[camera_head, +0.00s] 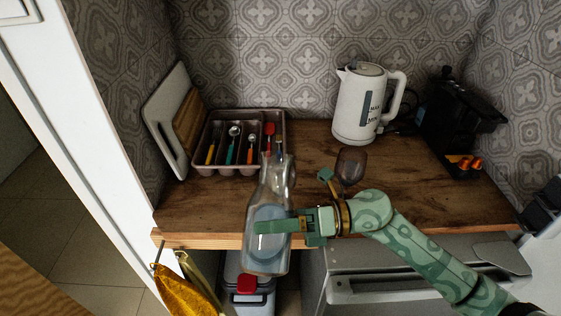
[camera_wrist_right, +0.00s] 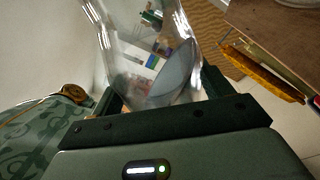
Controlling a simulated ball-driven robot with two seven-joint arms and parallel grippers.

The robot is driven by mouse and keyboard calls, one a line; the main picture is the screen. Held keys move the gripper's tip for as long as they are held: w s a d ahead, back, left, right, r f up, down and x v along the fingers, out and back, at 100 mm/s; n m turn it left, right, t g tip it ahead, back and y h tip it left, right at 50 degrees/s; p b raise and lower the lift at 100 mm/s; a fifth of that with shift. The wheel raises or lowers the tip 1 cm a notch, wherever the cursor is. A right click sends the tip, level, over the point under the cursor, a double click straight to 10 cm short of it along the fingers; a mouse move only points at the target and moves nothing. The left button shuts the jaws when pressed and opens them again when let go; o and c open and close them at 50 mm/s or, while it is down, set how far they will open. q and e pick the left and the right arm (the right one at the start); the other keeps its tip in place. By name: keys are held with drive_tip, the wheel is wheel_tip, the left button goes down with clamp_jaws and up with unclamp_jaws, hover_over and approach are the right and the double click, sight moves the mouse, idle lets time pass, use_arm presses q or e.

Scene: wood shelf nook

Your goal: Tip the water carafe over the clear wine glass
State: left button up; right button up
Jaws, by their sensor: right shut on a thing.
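The water carafe (camera_head: 267,190) is clear glass with bluish water low inside. It stands about upright in the head view, held in front of the shelf's front edge. My right gripper (camera_head: 277,226) is shut on its body. In the right wrist view the carafe (camera_wrist_right: 150,50) fills the upper middle between the fingers, and its water surface shows. The wine glass (camera_head: 350,167) is dark-tinted and see-through, upright on the wood behind my right wrist, to the right of the carafe. Its lower part is hidden by my arm. My left gripper is not in view.
A cutlery tray (camera_head: 200,166) stands at the back left beside leaning boards (camera_head: 168,118). A white kettle (camera_head: 364,104) and a black coffee machine (camera_head: 460,115) stand at the back right. The wooden shelf top (camera_head: 210,205) has bare room at front left. A yellow cloth (camera_head: 182,291) hangs below.

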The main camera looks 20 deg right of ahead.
sight(270, 206)
drive_tip(key=shift+s+a+r+m+y+p, duration=0.1)
drive_tip(key=shift+s+r+m+y+p, duration=0.1)
drive_tip(key=shift+r+m+p, duration=0.5)
drive_tip(key=shift+s+a+r+m+y+p, duration=0.15)
drive_tip(key=shift+r+m+p, duration=0.25)
drive_tip(key=shift+r+p, duration=0.4)
idle(0.9)
drive_tip(key=shift+s+r+m+p, duration=0.1)
drive_tip(key=shift+r+m+p, duration=0.75)
drive_tip(key=shift+p, duration=0.55)
idle(0.5)
drive_tip(key=shift+w+d+r+m+t+y+p, duration=0.1)
drive_tip(key=shift+w+r+m+t+y+p, duration=0.15)
drive_tip(key=shift+r+m+p, duration=0.45)
drive_tip(key=shift+w+d+r+m+t+y+p, duration=0.1)
drive_tip(key=shift+w+r+m+t+p, duration=0.1)
drive_tip(key=shift+r+m+p, duration=0.4)
idle(2.3)
